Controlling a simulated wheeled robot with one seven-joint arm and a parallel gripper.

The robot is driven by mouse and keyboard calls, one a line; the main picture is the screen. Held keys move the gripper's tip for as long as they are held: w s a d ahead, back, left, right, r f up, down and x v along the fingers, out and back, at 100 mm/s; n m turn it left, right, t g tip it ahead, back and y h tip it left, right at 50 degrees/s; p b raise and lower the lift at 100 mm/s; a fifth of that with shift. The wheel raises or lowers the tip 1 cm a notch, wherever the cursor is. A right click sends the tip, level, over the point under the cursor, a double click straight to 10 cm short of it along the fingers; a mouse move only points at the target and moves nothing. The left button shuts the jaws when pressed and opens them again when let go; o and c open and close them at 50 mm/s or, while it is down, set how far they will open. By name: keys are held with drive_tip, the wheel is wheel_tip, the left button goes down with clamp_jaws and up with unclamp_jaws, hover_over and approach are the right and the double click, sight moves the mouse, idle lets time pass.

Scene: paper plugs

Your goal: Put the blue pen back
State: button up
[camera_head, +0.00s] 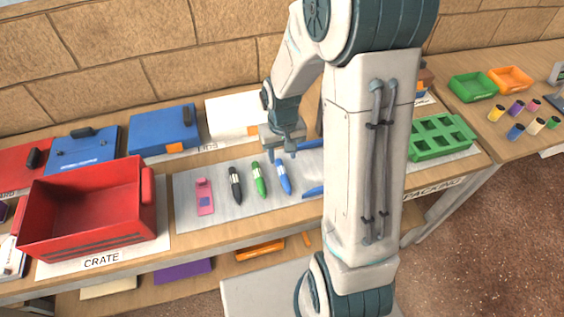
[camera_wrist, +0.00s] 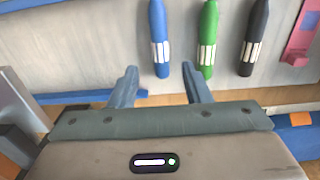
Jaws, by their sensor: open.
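The blue pen (camera_head: 283,178) lies on the pale grey mat (camera_head: 220,212), at the right end of a row with a green pen (camera_head: 259,179) and a black pen (camera_head: 235,184). In the wrist view the blue pen (camera_wrist: 159,40) is on the left of the row, just beyond the fingertips. My gripper (camera_head: 285,153) is open and empty above the mat, close to the blue pen's far end. In the wrist view my gripper (camera_wrist: 163,82) has its two fingers spread apart, with the pen's tip ahead between them. My arm hides the right part of the mat.
A pink object (camera_head: 205,196) lies left of the black pen. A red crate (camera_head: 88,212) stands at the left. A green holder with compartments (camera_head: 440,138) stands right of my arm. A blue strip (camera_head: 312,190) lies on the mat's right side.

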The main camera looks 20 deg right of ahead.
drive_tip(key=s+r+t, duration=0.3)
drive_tip(key=s+r, duration=1.2)
drive_tip(key=r, duration=0.2)
drive_tip(key=shift+r, duration=0.15)
